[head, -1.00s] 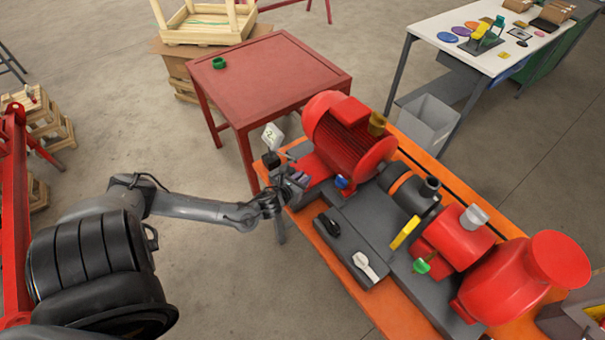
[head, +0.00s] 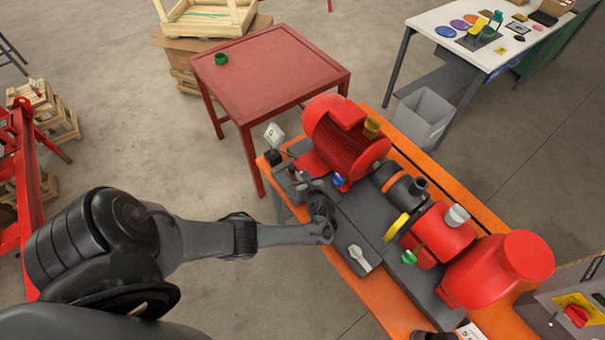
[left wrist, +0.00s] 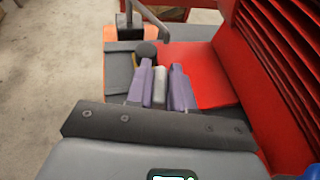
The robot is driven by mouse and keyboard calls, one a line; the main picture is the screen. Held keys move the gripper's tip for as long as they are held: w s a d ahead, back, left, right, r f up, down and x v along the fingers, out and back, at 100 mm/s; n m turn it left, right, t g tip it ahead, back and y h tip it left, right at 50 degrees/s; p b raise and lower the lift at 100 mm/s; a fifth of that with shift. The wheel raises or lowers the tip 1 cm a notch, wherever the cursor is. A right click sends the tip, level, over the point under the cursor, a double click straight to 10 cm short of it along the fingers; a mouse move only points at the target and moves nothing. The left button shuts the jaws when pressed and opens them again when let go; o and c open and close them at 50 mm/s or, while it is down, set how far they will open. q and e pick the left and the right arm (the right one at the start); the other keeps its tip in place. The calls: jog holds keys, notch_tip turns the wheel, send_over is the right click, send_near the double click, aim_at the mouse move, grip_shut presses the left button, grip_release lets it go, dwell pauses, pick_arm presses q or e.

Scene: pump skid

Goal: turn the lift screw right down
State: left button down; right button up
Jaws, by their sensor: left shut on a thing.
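My left gripper (head: 319,204) is shut, low over the grey base at the near side of the red motor (head: 345,140). Blue also shows at the lower right corner of the left wrist view (left wrist: 313,172). My right gripper is not in view.
A white-handled tool (head: 359,259) lies on the base. The yellow guard (head: 396,226), a green handle (head: 408,257) and red pump parts (head: 500,268) are to the right. A red table (head: 270,75) stands behind.

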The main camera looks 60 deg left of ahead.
pick_arm(q)
jog(key=shift+n+g+b, duration=0.95)
jog(key=shift+n+g, duration=0.65)
jog(key=shift+g, duration=0.3)
jog(key=shift+f, duration=0.1)
jog(key=c, duration=1.1)
grip_release()
jog(key=shift+p+v, duration=1.35)
jog(key=shift+v, duration=4)
jog(key=shift+f, duration=0.1)
